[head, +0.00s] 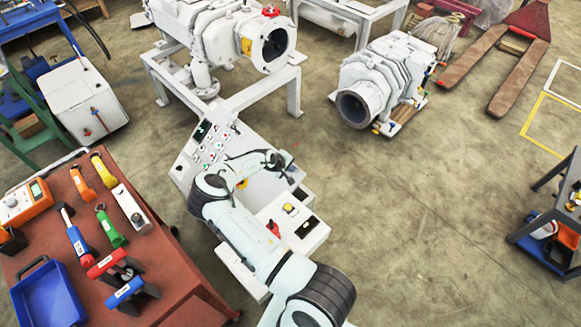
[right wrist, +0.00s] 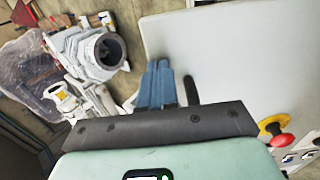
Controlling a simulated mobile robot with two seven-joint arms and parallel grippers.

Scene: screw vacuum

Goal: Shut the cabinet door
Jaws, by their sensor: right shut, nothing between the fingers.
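The white cabinet (head: 309,238) stands in the middle of the head view, with a button panel (head: 205,150) at its upper left and a red knob on its front part. My right arm reaches across it and hides much of it. A broad pale panel (right wrist: 240,60), which looks like the cabinet door, fills the right of the right wrist view. My right gripper (right wrist: 163,85) is shut and empty, its blue fingers beside the panel's left part, close to a dark bar (right wrist: 191,90). I cannot tell whether they touch. How far the door stands open is unclear. My left gripper is out of view.
A red tool cart (head: 165,270) with a blue bin (head: 45,295) stands at the left. A pump on a white frame (head: 290,82) stands behind the cabinet, and another pump (head: 385,80) lies at the back right.

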